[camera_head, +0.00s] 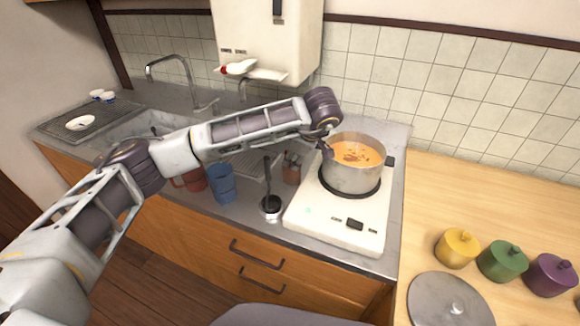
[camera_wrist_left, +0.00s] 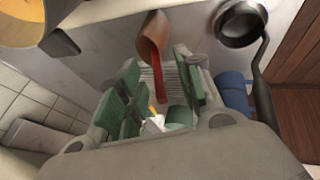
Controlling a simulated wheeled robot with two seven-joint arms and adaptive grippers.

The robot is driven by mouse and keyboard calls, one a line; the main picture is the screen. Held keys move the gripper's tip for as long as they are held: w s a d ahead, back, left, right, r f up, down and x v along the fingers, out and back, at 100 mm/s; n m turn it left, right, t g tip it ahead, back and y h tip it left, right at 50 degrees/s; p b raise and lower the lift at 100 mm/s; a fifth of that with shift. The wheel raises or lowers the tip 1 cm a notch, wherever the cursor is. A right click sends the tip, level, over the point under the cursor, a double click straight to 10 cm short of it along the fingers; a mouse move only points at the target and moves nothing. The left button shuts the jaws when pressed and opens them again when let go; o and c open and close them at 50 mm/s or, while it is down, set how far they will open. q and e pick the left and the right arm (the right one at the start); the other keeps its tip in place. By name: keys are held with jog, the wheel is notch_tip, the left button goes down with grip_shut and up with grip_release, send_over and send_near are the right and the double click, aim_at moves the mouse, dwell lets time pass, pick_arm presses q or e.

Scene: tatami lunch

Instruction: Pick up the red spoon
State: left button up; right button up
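The cup (camera_head: 291,173) stands beside the stove in the head view, where I cannot make out the spoon clearly. My left gripper (camera_wrist_left: 158,88) has its green-padded fingers apart, one on each side of the red handle. I see no clear grip on it. In the head view the wrist is near the pot's left rim, and the fingers are mostly hidden. My right gripper is not in view.
A pot of orange soup (camera_head: 353,167) sits on the white stove (camera_head: 330,215), close to my left wrist. Lidded pots (camera_head: 457,249) are at the right.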

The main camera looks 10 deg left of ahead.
aim_at(290, 166)
pick_arm(q)
jog(key=shift+f, duration=0.1)
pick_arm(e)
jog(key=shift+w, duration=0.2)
pick_arm(q)
jog(key=x, duration=0.4)
jog(key=shift+w+a, duration=0.2)
jog(key=shift+w, duration=0.05)
jog(key=shift+w+a+f, duration=0.15)
jog(key=shift+f, duration=0.1)
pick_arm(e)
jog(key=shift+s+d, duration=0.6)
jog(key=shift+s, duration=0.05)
pick_arm(q)
jog(key=shift+c, duration=0.4)
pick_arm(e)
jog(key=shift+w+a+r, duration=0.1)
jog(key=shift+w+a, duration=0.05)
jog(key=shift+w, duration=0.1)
pick_arm(q)
grip_shut()
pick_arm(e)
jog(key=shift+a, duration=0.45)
